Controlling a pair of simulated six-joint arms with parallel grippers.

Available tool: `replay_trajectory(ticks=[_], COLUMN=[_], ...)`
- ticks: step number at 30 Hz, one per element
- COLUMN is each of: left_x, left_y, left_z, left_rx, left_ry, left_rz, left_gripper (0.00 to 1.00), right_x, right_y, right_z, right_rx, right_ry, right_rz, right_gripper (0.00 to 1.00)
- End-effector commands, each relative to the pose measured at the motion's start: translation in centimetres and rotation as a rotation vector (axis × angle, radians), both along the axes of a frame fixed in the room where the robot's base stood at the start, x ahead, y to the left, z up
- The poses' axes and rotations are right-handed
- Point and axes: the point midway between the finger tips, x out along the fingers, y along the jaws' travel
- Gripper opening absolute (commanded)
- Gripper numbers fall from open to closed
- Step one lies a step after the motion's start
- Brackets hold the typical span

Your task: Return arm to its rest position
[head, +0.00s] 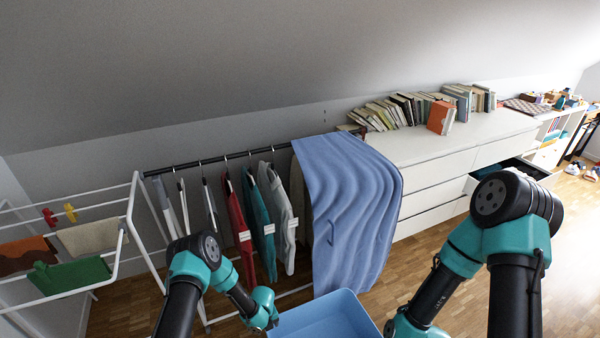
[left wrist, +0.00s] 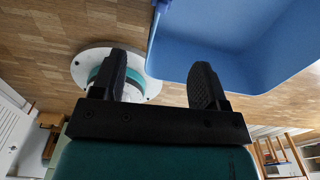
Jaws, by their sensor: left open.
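My left arm comes in from the left in the head view, bent at a dark, round elbow joint, with its lower part beside the blue bin (head: 335,315). My left gripper (left wrist: 160,62) shows only in the left wrist view. Its two dark fingers are apart with nothing between them. The blue bin (left wrist: 225,45) is beyond the fingers there. My right arm is bent at the right of the head view, and its gripper is out of the picture. The open drawer (head: 541,174) of the white dresser is partly hidden behind the right arm.
A clothes rack (head: 215,158) with hanging clothes and a blue cloth (head: 350,205) stands behind the bin. A drying rack (head: 130,215) is at the left. Books (head: 440,118) stand on the white dresser (head: 435,170). Wooden floor (head: 440,270) shows between the arms and dresser.

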Motion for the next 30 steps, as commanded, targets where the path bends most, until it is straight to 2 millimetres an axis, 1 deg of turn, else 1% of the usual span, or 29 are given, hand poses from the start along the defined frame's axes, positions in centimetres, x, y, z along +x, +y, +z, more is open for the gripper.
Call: replay_trajectory(ticks=[5, 8, 12, 20, 26, 30], left_x=[-2.2, -4.0, -6.5, -10.8, -14.2, -16.8], left_y=[0.4, 0.6, 0.7, 1.3, 2.3, 3.3], left_z=[2.5, 4.5, 7.5, 13.1, 17.4, 20.4], left_rx=[-0.057, -0.096, -0.137, -0.181, -0.188, -0.181], left_ry=[0.088, 0.157, 0.25, 0.392, 0.464, 0.489], left_rz=[0.263, 0.477, 0.793, 1.387, 1.853, 2.179], left_gripper=[0.68, 0.68, 0.68, 0.68, 0.68, 0.68], right_x=[0.0, 0.0, 0.0, 0.0, 0.0, 0.0], right_y=[0.0, 0.0, 0.0, 0.0, 0.0, 0.0], right_z=[0.0, 0.0, 0.0, 0.0, 0.0, 0.0], right_rx=[0.0, 0.0, 0.0, 0.0, 0.0, 0.0], right_ry=[0.0, 0.0, 0.0, 0.0, 0.0, 0.0], right_rz=[0.0, 0.0, 0.0, 0.0, 0.0, 0.0], right_gripper=[0.43, 0.43, 0.43, 0.43, 0.43, 0.43])
